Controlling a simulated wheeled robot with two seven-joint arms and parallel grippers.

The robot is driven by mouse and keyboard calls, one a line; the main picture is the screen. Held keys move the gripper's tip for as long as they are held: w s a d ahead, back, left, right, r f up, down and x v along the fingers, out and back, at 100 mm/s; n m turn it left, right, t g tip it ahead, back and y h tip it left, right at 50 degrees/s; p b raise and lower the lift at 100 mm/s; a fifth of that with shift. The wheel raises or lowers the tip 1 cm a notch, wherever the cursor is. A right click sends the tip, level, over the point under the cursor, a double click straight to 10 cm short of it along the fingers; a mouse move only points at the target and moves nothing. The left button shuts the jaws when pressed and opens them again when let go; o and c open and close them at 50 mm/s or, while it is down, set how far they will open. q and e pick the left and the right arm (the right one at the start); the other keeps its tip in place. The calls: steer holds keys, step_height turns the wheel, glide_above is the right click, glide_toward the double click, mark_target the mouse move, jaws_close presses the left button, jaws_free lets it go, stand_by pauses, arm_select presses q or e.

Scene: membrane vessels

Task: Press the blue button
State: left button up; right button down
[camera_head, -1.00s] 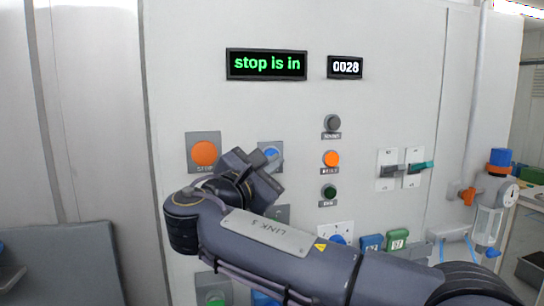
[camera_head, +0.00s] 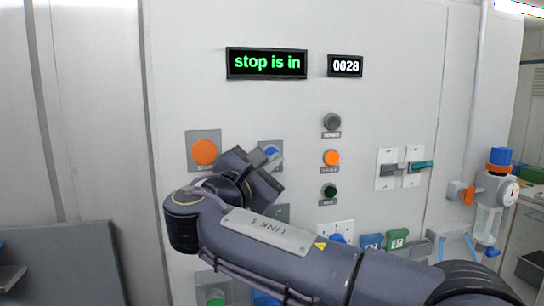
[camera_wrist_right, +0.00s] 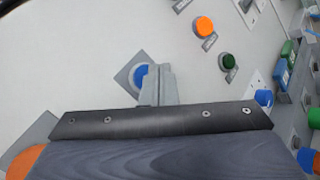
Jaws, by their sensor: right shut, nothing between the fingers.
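The blue button (camera_head: 271,152) sits on a grey square plate on the white wall panel, right of the orange stop button (camera_head: 204,152). My right gripper (camera_head: 273,161) is shut and empty, with its fingertips in front of the blue button's plate, hiding part of it. In the right wrist view the blue button (camera_wrist_right: 141,75) shows just left of the shut fingertips (camera_wrist_right: 160,70), which partly cover its right side. I cannot tell whether the fingertips touch the button. My left gripper is not in view.
A display (camera_head: 267,63) reads "stop is in" and a counter (camera_head: 345,66) reads 0028. A grey, an orange (camera_head: 331,158) and a dark green button (camera_head: 329,191) stand in a column to the right. Switches (camera_head: 403,168) and a filter vessel (camera_head: 490,205) are farther right.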

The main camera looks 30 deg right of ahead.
stand_by(0.8)
steer(key=shift+w+d+p, duration=0.1)
steer(key=shift+w+p, duration=0.2)
steer(key=shift+w, duration=0.15)
steer(key=shift+w+d+p, duration=0.1)
steer(key=shift+w+p, duration=0.2)
steer(key=shift+w, duration=0.1)
stand_by(0.5)
steer(key=shift+s, duration=0.1)
steer(key=shift+s+a, duration=0.2)
steer(key=shift+s, duration=0.5)
steer(key=s, duration=0.2)
steer(key=s+a+b, duration=0.1)
steer(key=s, duration=0.2)
steer(key=shift+a, duration=0.1)
stand_by(0.4)
